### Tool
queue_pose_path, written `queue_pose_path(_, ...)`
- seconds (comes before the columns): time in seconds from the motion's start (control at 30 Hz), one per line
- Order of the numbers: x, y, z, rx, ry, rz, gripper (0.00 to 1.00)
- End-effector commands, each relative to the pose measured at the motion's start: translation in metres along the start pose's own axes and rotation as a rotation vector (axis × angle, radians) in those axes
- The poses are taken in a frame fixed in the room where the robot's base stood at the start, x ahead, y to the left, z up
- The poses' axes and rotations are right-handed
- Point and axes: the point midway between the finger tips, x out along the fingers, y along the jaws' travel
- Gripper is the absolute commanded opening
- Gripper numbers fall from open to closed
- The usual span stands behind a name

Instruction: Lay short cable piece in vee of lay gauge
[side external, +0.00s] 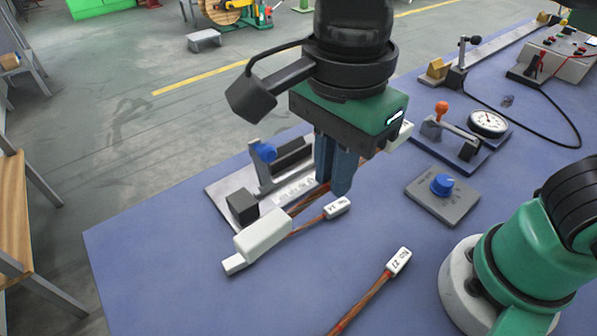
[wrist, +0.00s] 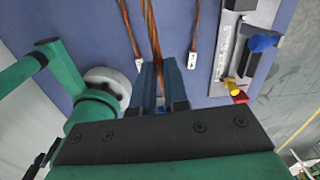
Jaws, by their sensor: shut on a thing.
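My gripper (side external: 337,182) points down near the right end of the lay gauge and is shut on a short copper-coloured cable piece (side external: 307,202). The held cable also runs up between the fingers in the wrist view (wrist: 153,28). The lay gauge (side external: 222,190) is a grey plate with dark blocks, a scale strip and a blue knob (side external: 266,152). It lies at the right in the wrist view (wrist: 222,52). The held cable appears beside the gauge's near edge; the fingers hide part of it. I cannot tell its height above the table.
A thin cable with a white tag (side external: 337,208) lies near the gauge, by a white block (side external: 262,235). Another tagged cable (side external: 362,302) lies nearer the front. A blue-knobbed grey block (side external: 442,196) and a dial gauge (side external: 488,123) stand right. The front-left table is clear.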

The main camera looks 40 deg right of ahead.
Motion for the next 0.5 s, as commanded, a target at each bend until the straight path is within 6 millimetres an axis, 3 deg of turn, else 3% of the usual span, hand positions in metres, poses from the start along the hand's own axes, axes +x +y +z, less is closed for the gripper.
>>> queue_pose_path(0.17,-0.018,0.0,0.0,0.0,0.0,0.0,0.0)
queue_pose_path(0.4,-0.061,0.0,0.0,0.0,0.0,0.0,0.0)
queue_pose_path(0.5,-0.067,-0.021,-0.001,0.013,0.0,0.0,0.0)
